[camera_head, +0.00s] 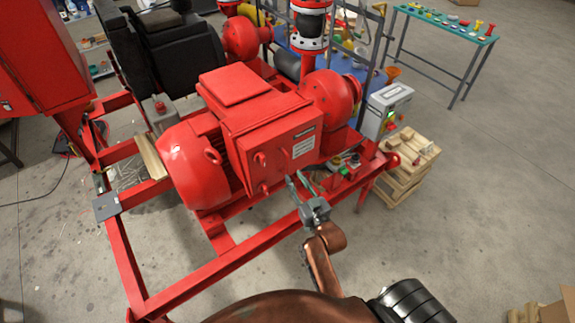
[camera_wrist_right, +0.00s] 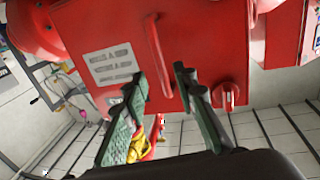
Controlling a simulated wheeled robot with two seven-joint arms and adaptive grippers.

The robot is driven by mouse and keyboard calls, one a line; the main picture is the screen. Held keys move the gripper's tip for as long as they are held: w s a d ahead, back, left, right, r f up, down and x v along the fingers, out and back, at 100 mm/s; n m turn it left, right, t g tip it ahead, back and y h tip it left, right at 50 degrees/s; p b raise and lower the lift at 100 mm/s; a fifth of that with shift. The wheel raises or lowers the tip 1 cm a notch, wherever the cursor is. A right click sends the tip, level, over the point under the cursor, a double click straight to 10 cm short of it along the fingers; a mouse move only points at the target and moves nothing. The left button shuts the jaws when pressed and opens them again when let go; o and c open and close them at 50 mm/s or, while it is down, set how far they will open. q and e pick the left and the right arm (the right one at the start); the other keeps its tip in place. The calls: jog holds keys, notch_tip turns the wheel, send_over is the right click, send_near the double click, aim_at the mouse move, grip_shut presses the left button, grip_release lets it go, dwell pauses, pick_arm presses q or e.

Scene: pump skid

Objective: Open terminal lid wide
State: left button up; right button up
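The red terminal box (camera_head: 255,108) sits on the red motor (camera_head: 190,165). Its front lid (camera_head: 290,148), with a pale label, appears to lie flat against the box. In the right wrist view the lid (camera_wrist_right: 200,40) fills the upper middle, with a vertical red bar handle (camera_wrist_right: 158,55) and a red knob (camera_wrist_right: 230,95) at its lower right. My right gripper (camera_head: 297,180) is just in front of the lid's lower part. In the wrist view its fingers (camera_wrist_right: 160,76) are spread, one on each side of the handle's lower end, with nothing visibly held. My left gripper is out of view.
The red skid frame (camera_head: 235,268) runs below the motor. A grey control box (camera_head: 388,108) and stacked wooden pallets (camera_head: 408,165) stand to the right. A teal-topped table (camera_head: 445,25) stands at the back right.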

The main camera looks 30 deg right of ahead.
aim_at(288, 168)
jog(key=w, duration=0.6)
jog(key=shift+w+d+p, duration=0.1)
jog(key=shift+d+p, duration=0.2)
jog(key=shift+p, duration=0.05)
jog(key=shift+w+d+f, duration=0.1)
jog(key=shift+w, duration=0.35)
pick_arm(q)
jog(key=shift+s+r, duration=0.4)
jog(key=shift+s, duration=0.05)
pick_arm(e)
grip_shut()
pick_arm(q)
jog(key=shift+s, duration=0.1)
